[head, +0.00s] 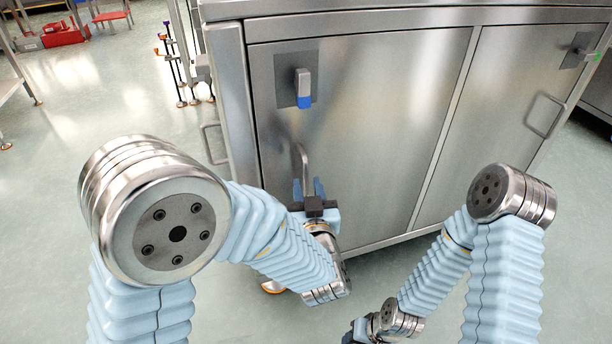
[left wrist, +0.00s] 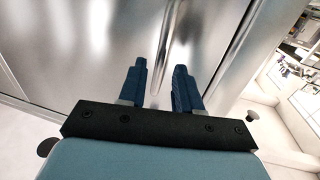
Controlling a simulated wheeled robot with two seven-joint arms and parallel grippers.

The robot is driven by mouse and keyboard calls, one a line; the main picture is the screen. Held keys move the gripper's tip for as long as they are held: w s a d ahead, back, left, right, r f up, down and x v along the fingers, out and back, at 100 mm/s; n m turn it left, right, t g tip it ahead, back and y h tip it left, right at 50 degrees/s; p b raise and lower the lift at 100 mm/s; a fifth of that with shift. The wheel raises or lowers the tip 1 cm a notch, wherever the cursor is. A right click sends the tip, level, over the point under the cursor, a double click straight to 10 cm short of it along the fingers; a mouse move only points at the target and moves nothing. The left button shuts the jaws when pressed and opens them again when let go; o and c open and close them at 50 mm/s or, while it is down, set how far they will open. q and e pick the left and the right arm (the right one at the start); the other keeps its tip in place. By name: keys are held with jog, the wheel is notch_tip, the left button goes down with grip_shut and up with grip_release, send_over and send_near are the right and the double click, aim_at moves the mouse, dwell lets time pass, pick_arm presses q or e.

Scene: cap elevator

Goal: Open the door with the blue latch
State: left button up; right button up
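The blue latch (head: 304,90) is on the upper left of the left steel door (head: 390,120), its blue-tipped lever hanging straight down. The door looks shut in its frame. Below the latch is the door's curved metal handle (head: 304,160). My left gripper (head: 309,188) is at the lower part of this handle. In the left wrist view its two blue fingers (left wrist: 159,82) are apart, with the handle (left wrist: 168,45) in line with the gap. I cannot tell whether the bar is between the fingertips. My right gripper (head: 358,334) is low, partly cut off by the bottom edge.
The right door (head: 520,95) has a green-tipped latch (head: 585,53) and its own handle (head: 543,115). A side handle (head: 213,143) sticks out at the cabinet's left. Open floor (head: 90,95) lies left, with a metal stand (head: 178,65) and red items (head: 64,33) farther back.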

aim_at(306, 180)
pick_arm(q)
jog(key=w, duration=0.4)
jog(key=shift+a, duration=0.25)
grip_shut()
